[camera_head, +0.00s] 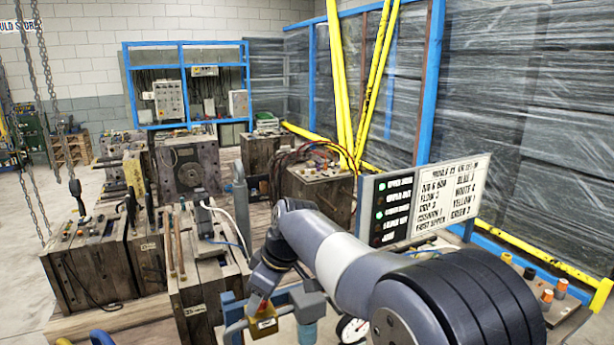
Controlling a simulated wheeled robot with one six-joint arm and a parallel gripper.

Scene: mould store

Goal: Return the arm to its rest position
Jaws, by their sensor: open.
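My arm reaches in from the lower right, with its grey and white links bent toward the centre. My gripper (261,297) points down at the end of the dark wrist, low in the middle of the view. It is open, though its fingers are small and partly hidden. A brass-coloured padlock (264,323) with a label shows just below the fingertips. I cannot tell whether the gripper touches it. The padlock is by a blue-grey metal frame (233,308).
Wooden-looking mould blocks (205,290) with cables and fittings stand close on the left. A sign board (420,205) stands behind my arm. A pressure gauge (352,330) is below it. Yellow poles (340,80) and wrapped stacks (520,110) are behind. Chains (42,60) hang at far left.

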